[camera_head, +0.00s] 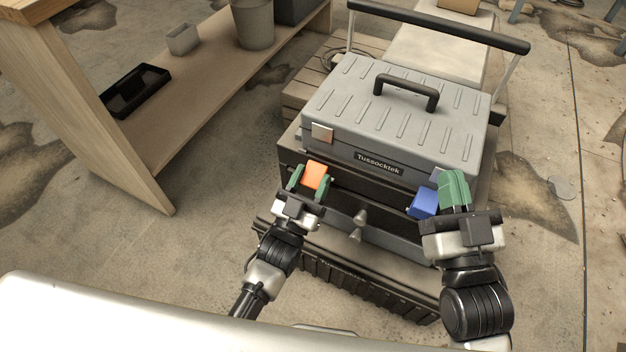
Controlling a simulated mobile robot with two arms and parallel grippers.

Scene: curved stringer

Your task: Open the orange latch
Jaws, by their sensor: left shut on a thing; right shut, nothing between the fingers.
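A grey toolbox (400,115) with a black top handle and a "Tussocktek" label sits on a dark drawer unit (295,150). The orange latch (315,175) is on the left of its front, below a metallic plate (322,134). My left gripper (310,178) has its green fingers on both sides of the orange latch and is shut on it. A blue latch (423,203) is on the right of the front. My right gripper (454,188) has its green fingers together, empty, just right of the blue latch. It hides part of the toolbox's right front corner.
A wooden shelf unit (160,130) on the left holds a black tray (135,90), a small grey box (183,39) and a grey bucket (254,22). A black push bar (440,27) rises behind the toolbox.

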